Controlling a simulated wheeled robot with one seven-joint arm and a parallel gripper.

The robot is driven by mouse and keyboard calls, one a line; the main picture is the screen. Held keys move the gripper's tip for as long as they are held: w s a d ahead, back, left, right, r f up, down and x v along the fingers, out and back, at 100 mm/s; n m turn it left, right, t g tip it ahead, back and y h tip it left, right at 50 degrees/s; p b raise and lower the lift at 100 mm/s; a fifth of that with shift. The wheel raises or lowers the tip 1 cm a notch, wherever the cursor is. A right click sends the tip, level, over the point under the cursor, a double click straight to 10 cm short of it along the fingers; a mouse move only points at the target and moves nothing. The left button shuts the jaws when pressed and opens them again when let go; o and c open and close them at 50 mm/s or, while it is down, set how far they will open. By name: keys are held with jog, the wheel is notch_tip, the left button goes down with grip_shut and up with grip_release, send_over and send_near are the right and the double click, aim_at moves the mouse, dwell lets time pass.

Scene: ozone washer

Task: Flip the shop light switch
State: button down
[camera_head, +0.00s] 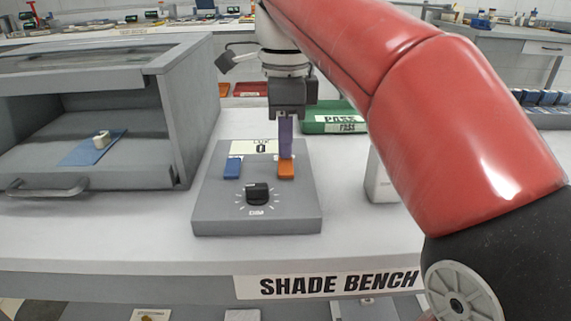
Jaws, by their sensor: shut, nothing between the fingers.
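A grey control box (213,210) sits on the bench. It carries a blue rocker switch (233,168), an orange rocker switch (287,169), a black knob (257,193) marked DIM, and a white display (248,148) reading 0. No readable label says which switch is for the shop light. My gripper (286,154) points down with its purple fingers closed and empty. Its tips are right at the far end of the orange switch; I cannot tell whether they touch it. The fingers partly cover the display's right side.
An open-fronted grey cabinet (183,120) stands at the left, with a blue pad (80,152) and a small pale roll (101,140) inside. A green PASS tray (312,127) and a red tray (249,89) lie behind the box. The bench front (130,245) is clear.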

aim_at(285, 160)
jog(key=shift+f+b, duration=0.35)
jog(key=shift+f, duration=0.2)
notch_tip(285, 160, up, 5)
jog(key=p, duration=0.5)
jog(key=shift+r, duration=1.05)
